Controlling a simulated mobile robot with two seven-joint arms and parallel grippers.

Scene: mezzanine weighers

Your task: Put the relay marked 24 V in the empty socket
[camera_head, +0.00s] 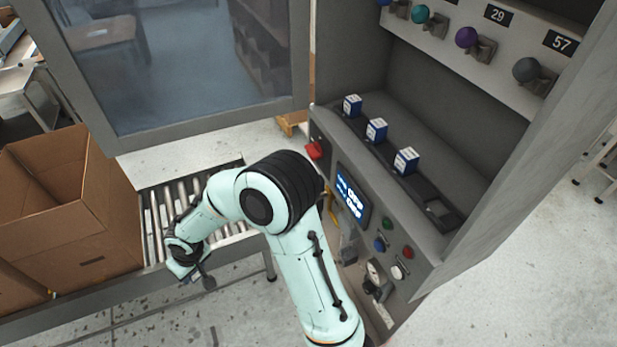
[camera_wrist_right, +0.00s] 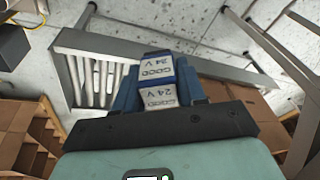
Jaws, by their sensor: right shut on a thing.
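My right gripper (camera_head: 190,268) hangs over the roller conveyor's near edge at the left of the head view. In the right wrist view it is shut on a blue and white relay (camera_wrist_right: 158,72), with a finger on each side. Its label reads "24 V" and "GOOD", upside down in the picture. I cannot make the held relay out clearly in the head view. Three blue and white relays (camera_head: 376,130) stand in a row on a dark rail inside the grey cabinet. The empty socket (camera_head: 439,208) is at the near right end of that row. My left gripper is not in view.
An open cardboard box (camera_head: 70,262) stands on the roller conveyor (camera_head: 152,225). The cabinet front carries a red switch (camera_head: 316,150), a lit screen (camera_head: 352,195) and several buttons. Coloured knobs (camera_head: 467,38) line a panel above the relays. An open cabinet door fills the upper left.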

